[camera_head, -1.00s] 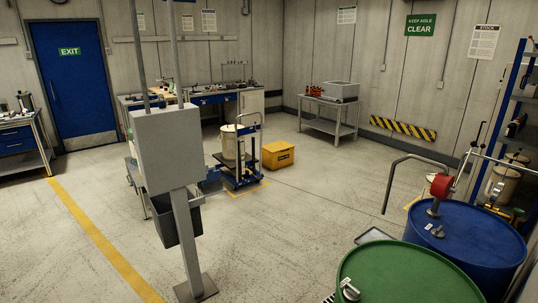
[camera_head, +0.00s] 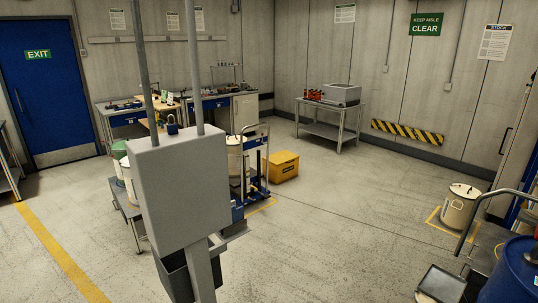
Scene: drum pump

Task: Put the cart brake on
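A grey cart (camera_head: 121,199) stands left of centre, partly hidden behind a grey box on a post. Cream cans, one with a green top (camera_head: 120,149), stand on it. A blue lift trolley (camera_head: 262,190) with a cream can (camera_head: 235,158) stands just right of the post, also partly hidden. At the right edge, a bent grey tube handle (camera_head: 466,226) rises beside a blue drum (camera_head: 515,275); what it belongs to is cut off. I cannot make out a brake on any of these. Neither of my grippers is in view.
The grey box on its post (camera_head: 181,190) blocks the near left-centre. A yellow box (camera_head: 283,166) sits behind the trolley. A lidded cream can (camera_head: 460,207) stands in a yellow floor square at right. A dark tray (camera_head: 441,284) lies low right. The middle floor is open.

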